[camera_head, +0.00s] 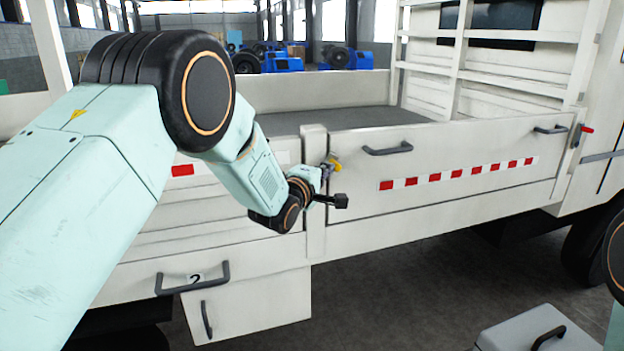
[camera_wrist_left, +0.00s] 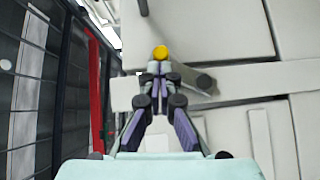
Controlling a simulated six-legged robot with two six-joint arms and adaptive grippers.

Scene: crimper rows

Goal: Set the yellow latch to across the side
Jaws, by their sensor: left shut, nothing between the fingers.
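The yellow latch (camera_head: 336,165) is on the white truck's side, at the post (camera_head: 314,190) between two side panels. Only a small yellow part shows; my gripper hides the rest, so I cannot tell its angle. In the left wrist view its round yellow end (camera_wrist_left: 160,52) lies just beyond my fingertips. My left gripper (camera_head: 327,172) is at the latch, fingers shut with nothing between them; they also show in the left wrist view (camera_wrist_left: 160,70). I cannot tell whether they touch the latch. My right gripper is out of view.
The side panel has a dark handle (camera_head: 388,149) and a red-and-white strip (camera_head: 458,174). Below left are a large dark handle (camera_head: 192,278) and a white box. A grey case (camera_head: 535,332) stands at lower right.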

